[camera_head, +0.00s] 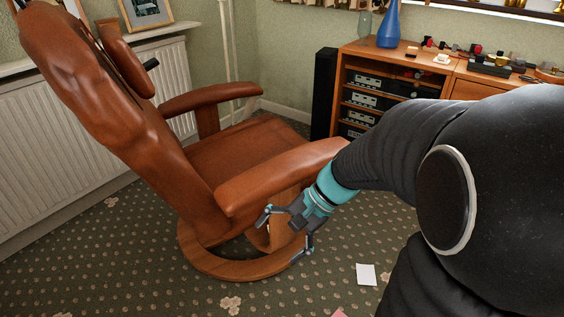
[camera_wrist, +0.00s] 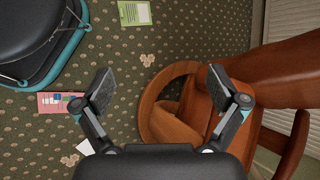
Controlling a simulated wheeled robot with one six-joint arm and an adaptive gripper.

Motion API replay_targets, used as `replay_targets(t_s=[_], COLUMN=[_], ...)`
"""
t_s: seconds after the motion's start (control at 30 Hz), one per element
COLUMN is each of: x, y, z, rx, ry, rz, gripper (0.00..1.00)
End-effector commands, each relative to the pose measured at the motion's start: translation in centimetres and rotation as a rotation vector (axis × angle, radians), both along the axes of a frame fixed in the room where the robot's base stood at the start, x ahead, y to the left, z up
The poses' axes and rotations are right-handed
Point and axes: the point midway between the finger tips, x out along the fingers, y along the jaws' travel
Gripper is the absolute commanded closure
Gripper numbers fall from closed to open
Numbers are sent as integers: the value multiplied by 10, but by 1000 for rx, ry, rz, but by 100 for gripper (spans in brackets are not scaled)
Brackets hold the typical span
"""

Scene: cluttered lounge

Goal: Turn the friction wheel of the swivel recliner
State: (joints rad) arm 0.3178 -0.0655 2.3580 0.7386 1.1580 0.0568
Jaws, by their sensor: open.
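The brown leather swivel recliner (camera_head: 225,155) stands left of centre in the head view, its back tilted to the left, on a round wooden base ring (camera_head: 235,269). My gripper (camera_head: 283,236) is open and empty beside the near armrest (camera_head: 285,175), low and above the base ring in the picture. In the wrist view the open fingers (camera_wrist: 160,85) frame carpet and part of the base ring (camera_wrist: 150,105); the recliner (camera_wrist: 275,78) fills the right side. A small dark part (camera_head: 151,64) sticks out near the headrest. I cannot make out a friction wheel for certain.
A wooden cabinet (camera_head: 402,58) with stereo units and a black speaker (camera_head: 323,92) stand behind. A radiator (camera_head: 45,140) lines the left wall. Paper (camera_head: 366,274) lies on the carpet; a green card (camera_wrist: 134,13) and pink card (camera_wrist: 58,102) show in the wrist view.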

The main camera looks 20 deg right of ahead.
Motion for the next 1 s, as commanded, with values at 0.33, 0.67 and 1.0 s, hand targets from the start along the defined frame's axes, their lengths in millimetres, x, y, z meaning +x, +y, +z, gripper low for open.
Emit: replay_targets(t_s=[0.33, 0.67, 1.0], x=[78, 142, 160], y=[-36, -119, -230], z=[-45, -110, -207], rx=[452, 870, 1238], ry=[228, 338, 341], rz=[-410, -836, -1277], gripper=[4, 4, 4])
